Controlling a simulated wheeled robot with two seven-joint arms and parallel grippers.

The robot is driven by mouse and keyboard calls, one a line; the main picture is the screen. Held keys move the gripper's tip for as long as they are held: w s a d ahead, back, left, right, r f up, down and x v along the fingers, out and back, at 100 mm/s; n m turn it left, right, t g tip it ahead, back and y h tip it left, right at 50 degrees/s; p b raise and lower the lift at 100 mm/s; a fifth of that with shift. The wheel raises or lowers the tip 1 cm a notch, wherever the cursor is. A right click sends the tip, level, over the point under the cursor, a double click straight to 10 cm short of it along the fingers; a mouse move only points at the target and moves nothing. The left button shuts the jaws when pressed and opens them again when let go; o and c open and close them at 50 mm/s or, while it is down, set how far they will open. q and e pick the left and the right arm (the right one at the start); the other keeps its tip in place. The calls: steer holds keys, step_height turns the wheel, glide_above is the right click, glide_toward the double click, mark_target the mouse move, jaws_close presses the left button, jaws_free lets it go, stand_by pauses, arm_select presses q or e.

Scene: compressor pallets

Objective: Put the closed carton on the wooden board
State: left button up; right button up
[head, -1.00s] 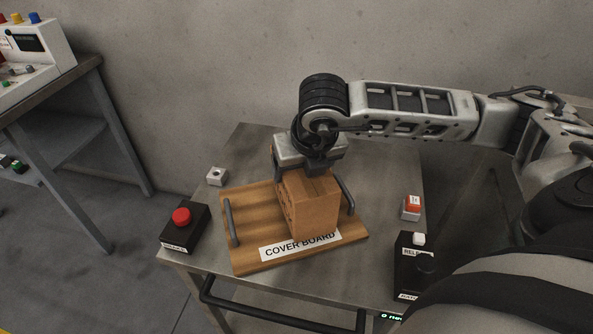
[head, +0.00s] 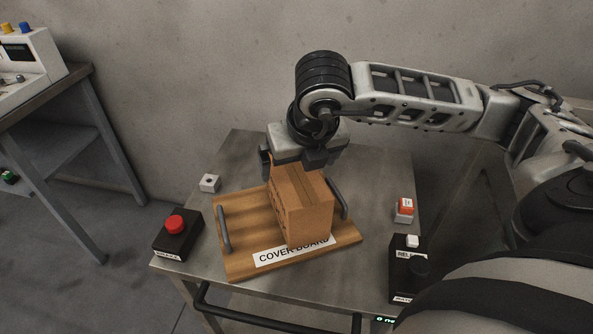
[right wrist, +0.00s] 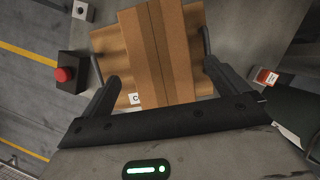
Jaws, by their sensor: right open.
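The closed carton (head: 303,207) stands upright on the wooden board (head: 242,222), toward its right half, and partly covers the board's "COVER BOARD" label. The board lies on a metal table and has a dark handle at each side. My right gripper (head: 298,163) is open and empty, just above and behind the carton's top. In the right wrist view the carton (right wrist: 160,50) lies beyond and between the spread fingers (right wrist: 168,90), and the board (right wrist: 108,44) shows beside it. My left gripper is not in view.
A black box with a red button (head: 175,225) stands left of the board. A small metal block (head: 209,183) sits behind it. An orange-and-white switch (head: 404,209) and a black release box (head: 408,270) stand at the table's right. A bench (head: 60,95) is at far left.

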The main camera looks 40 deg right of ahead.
steer(key=v, duration=0.7)
stand_by(0.4)
